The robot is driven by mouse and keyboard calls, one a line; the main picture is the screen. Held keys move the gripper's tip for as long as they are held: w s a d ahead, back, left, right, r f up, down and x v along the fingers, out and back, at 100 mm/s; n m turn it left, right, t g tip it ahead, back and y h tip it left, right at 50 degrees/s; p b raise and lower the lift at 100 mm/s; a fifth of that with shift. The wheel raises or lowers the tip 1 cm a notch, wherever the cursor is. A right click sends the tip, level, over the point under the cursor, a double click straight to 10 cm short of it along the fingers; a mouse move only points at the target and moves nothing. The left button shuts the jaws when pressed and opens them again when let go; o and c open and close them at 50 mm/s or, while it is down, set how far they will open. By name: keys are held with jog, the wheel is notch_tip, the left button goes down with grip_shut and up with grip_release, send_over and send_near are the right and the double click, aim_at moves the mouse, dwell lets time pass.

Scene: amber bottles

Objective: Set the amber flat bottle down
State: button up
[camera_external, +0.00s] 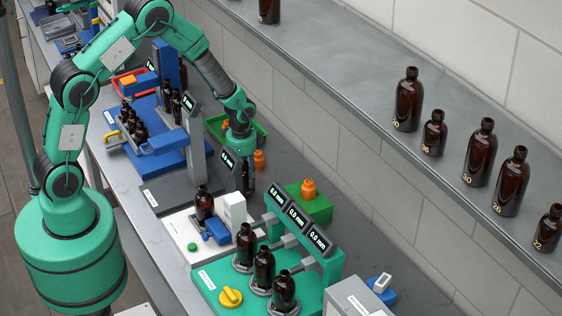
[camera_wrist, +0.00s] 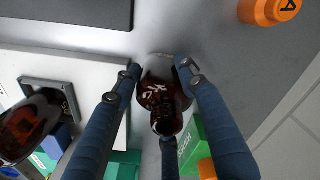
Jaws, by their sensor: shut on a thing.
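The amber flat bottle (camera_wrist: 163,98) is dark brown with white marks on its side. In the wrist view it lies between the blue fingers of my gripper (camera_wrist: 158,75), which is shut on it. In the external view my gripper (camera_external: 246,180) points down over the bench, behind the white station. The bottle is largely hidden there by the fingers and a display. I cannot tell whether its base touches the grey surface.
A white station (camera_external: 182,236) with another amber bottle (camera_external: 204,203) stands close by. A green station (camera_external: 214,281) holds several bottles under displays. An orange weight (camera_external: 259,159) sits behind my gripper, and another (camera_external: 308,188) on a green block. A shelf (camera_external: 340,83) with several bottles runs above.

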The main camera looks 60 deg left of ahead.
notch_tip(320, 180, up, 10)
jog(key=shift+f, duration=0.25)
dwell(1.1)
jog(key=shift+w+a+n, duration=0.4)
jog(key=shift+a, duration=0.15)
jog(key=w+a+n+p, duration=0.1)
jog(key=w+a+n, duration=0.2)
jog(key=a+n, duration=0.4)
jog(key=w+a+r+n+p, duration=0.1)
jog(key=w+a+n, duration=0.2)
jog(key=a+n, duration=0.35)
jog(key=w+a+n+p, duration=0.1)
jog(key=w+a+n, duration=0.25)
jog(key=a, duration=0.55)
jog(key=s+a+n+p, duration=0.1)
jog(key=a+n+p, duration=0.2)
jog(key=a+n, duration=1.5)
jog(key=shift+s+a+f+p, duration=0.3)
jog(key=shift+a+f+p, duration=0.1)
jog(key=shift+a, duration=4.2)
jog(key=shift+f, duration=0.1)
